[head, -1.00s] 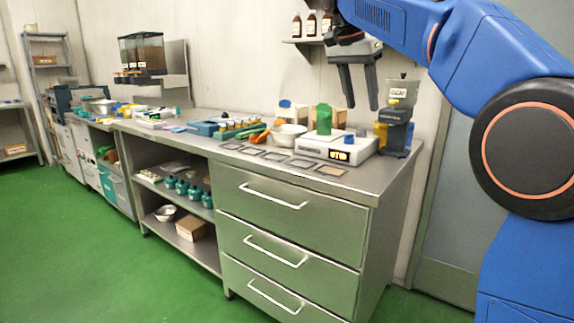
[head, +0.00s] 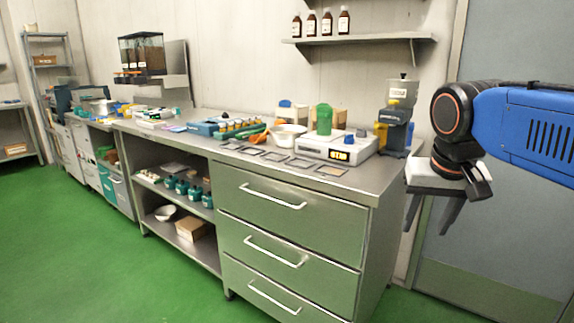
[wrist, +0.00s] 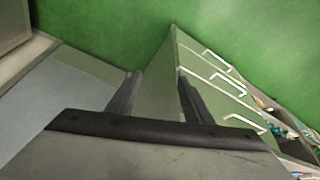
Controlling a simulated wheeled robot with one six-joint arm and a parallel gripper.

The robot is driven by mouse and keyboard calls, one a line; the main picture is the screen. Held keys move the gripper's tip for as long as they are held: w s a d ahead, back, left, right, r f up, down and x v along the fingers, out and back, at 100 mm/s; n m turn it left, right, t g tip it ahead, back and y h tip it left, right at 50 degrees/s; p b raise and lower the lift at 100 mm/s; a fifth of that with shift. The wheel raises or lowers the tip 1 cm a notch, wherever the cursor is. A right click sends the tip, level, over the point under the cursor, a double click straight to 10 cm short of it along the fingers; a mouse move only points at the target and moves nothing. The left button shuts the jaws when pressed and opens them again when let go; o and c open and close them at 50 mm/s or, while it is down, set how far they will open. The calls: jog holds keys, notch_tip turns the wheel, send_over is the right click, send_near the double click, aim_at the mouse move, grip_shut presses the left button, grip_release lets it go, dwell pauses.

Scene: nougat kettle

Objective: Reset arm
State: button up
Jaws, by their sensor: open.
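My gripper (head: 429,215) hangs at the right in the head view, just off the right end of the steel counter, with its fingers pointing down. It is open and I see nothing between its fingers. In the wrist view the two dark fingers (wrist: 158,95) stand apart, with the counter's side and the green floor beyond them. My blue arm comes in from the right edge of the head view.
The steel counter (head: 385,178) holds a scale (head: 335,147) with a green container (head: 323,119), a white bowl (head: 288,136) and flat dark squares (head: 301,163). A shelf with brown bottles (head: 327,22) hangs above. A grey door (head: 500,225) stands behind my arm. The green floor (head: 60,240) is clear.

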jog(key=s+f+n, duration=0.1)
jog(key=s+f, duration=0.5)
jog(key=f, duration=0.2)
jog(key=s+f+n+t, duration=0.1)
jog(key=s+f, duration=0.5)
jog(key=f, duration=0.3)
jog(key=shift+s+d+n+y, duration=0.2)
jog(key=shift+d+n+y, duration=0.1)
jog(key=shift+d+y, duration=0.1)
